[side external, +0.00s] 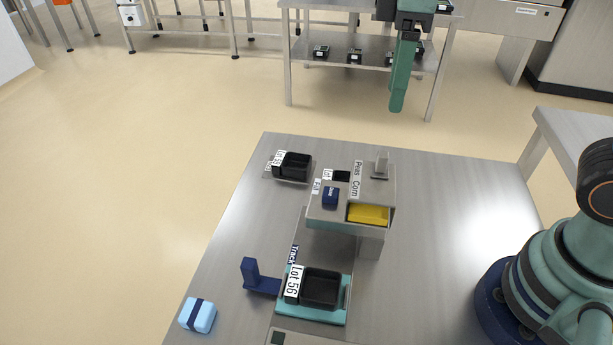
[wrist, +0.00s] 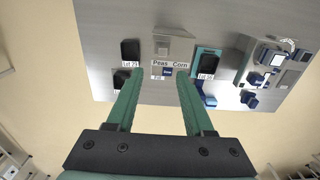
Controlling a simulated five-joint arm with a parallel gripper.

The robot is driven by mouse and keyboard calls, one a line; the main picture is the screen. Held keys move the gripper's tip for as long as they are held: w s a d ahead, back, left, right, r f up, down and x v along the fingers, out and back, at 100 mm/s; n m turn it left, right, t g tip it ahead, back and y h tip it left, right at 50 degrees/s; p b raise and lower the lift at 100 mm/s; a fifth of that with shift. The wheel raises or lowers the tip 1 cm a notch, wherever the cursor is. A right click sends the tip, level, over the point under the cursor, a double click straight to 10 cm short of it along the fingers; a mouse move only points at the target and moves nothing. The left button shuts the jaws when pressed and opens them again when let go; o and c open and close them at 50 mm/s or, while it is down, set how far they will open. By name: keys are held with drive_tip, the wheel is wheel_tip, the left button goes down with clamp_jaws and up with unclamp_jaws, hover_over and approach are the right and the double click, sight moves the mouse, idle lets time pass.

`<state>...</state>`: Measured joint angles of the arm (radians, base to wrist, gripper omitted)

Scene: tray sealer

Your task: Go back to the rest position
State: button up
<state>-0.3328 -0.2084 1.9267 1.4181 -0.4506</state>
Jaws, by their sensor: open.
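My gripper (side external: 398,100) hangs high over the far side of the steel table, clear of everything on it. In the wrist view its two green fingers (wrist: 156,76) are spread apart with nothing held between them. Below is the filling station (side external: 325,212), labelled Peas, Corn and Fill, with a yellow part (side external: 368,214) in its front and a dark blue button. In front of it, a black tray (side external: 321,289) labelled Lot 56 sits on a teal carrier (side external: 316,315) on the track.
A second black tray (side external: 292,166) stands at the table's back left. Another tray is partly hidden behind the station. A dark blue upright handle (side external: 251,272) and a light blue block (side external: 198,315) are at the left front. The table (side external: 446,240) is bare right of the station.

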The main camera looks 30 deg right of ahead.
drive_tip(key=d+f+m+t, duration=0.2)
drive_tip(key=d+m, duration=0.2)
drive_tip(key=d, duration=0.1)
drive_tip(key=s+d+f+m+t, duration=0.1)
drive_tip(key=d+m+t, duration=0.2)
drive_tip(key=d+m, duration=0.2)
drive_tip(key=shift+d+f+t, duration=0.15)
drive_tip(key=shift+f+t, duration=0.15)
drive_tip(key=shift+f, duration=0.05)
